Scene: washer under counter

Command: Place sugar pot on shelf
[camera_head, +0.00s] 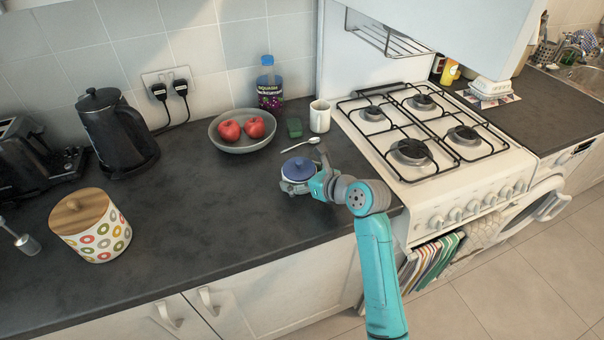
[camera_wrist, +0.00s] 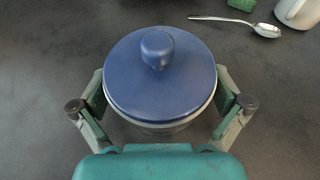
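The sugar pot (camera_head: 296,170) is a rounded pot with a blue lid and knob. It is upright at the counter's front right, by the stove. In the wrist view the pot's blue lid (camera_wrist: 160,82) fills the middle. My gripper (camera_head: 308,182) reaches it from the right, with one finger on each side of the pot just below the lid rim. In the wrist view my gripper (camera_wrist: 161,100) has its fingertips partly hidden by the lid, so I cannot tell whether they press on the pot. A wire shelf (camera_head: 390,40) hangs on the wall above the stove.
A spoon (camera_head: 301,144), a white mug (camera_head: 320,116), a green sponge (camera_head: 294,128) and a bowl of apples (camera_head: 243,146) sit behind the pot. The gas stove (camera_head: 436,150) is to the right. A patterned canister (camera_head: 92,228) stands left; counter between is clear.

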